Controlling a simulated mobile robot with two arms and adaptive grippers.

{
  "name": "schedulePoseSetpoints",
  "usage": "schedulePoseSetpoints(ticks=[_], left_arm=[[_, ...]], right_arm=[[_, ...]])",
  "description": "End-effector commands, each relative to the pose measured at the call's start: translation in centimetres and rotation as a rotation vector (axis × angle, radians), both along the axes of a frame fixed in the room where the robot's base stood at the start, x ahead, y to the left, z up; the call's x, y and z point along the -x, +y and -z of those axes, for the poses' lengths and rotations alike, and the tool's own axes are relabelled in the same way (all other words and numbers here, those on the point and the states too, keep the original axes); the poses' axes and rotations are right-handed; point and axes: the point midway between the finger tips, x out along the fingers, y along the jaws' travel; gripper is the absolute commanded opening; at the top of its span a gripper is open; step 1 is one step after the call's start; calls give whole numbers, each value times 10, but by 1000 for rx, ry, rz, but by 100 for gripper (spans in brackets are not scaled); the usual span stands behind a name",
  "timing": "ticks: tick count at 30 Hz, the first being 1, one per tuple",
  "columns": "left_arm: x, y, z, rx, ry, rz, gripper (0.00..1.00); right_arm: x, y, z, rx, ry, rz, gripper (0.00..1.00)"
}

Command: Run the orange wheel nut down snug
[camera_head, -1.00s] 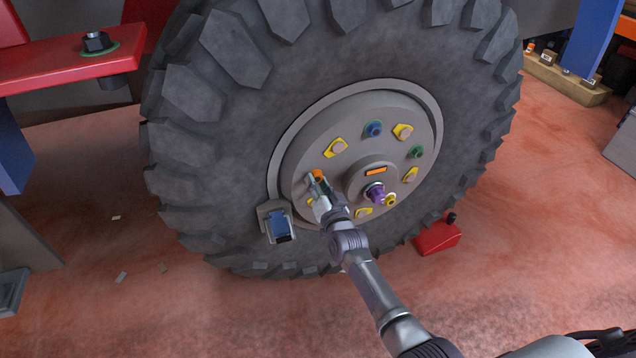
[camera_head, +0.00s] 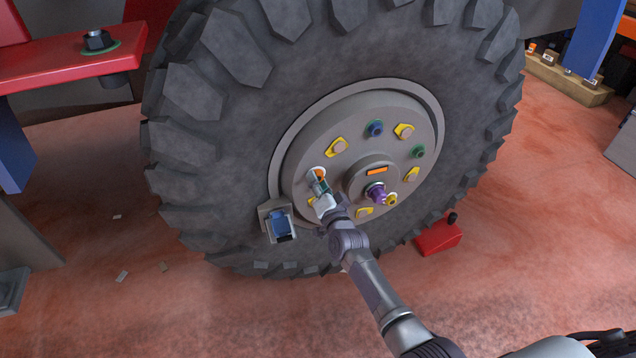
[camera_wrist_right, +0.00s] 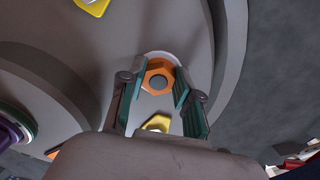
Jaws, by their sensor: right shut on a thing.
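The orange wheel nut (camera_head: 320,173) sits on a stud at the left side of the grey wheel hub (camera_head: 300,150). In the right wrist view the orange nut (camera_wrist_right: 166,71) is a hexagon around a grey stud end, with a pale ring behind it. My right gripper (camera_head: 320,184) is at the nut, reaching up from below. In the wrist view its two green-padded fingers (camera_wrist_right: 157,95) stand on either side of the nut, shut on it. They hide part of the nut in the head view. My left gripper is not in view.
Yellow-marked nuts (camera_head: 404,131), a blue nut (camera_head: 375,128), a green nut (camera_head: 417,152) and a purple hub part (camera_head: 376,193) surround it. A blue-and-grey block (camera_head: 280,225) sits at the rim's lower left. A red chock (camera_head: 438,236) stands on the floor.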

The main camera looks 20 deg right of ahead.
Motion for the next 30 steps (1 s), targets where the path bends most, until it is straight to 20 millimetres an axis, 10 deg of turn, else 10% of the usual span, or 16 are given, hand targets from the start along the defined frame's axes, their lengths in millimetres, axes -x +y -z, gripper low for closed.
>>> schedulePoseSetpoints(ticks=[2, 3, 7, 20, 30], left_arm=[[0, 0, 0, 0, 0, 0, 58], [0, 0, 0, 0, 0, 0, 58], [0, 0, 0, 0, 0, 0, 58], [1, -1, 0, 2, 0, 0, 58], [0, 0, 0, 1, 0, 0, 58]], right_arm=[[-1, -1, -3, 1, -6, 2, 0], [-1, -1, -3, 1, -6, 2, 38], [-1, -1, -2, 2, -5, 1, 58], [11, 0, 1, 1, 1, 0, 58], [80, -3, 1, 2, 1, 1, 58]])
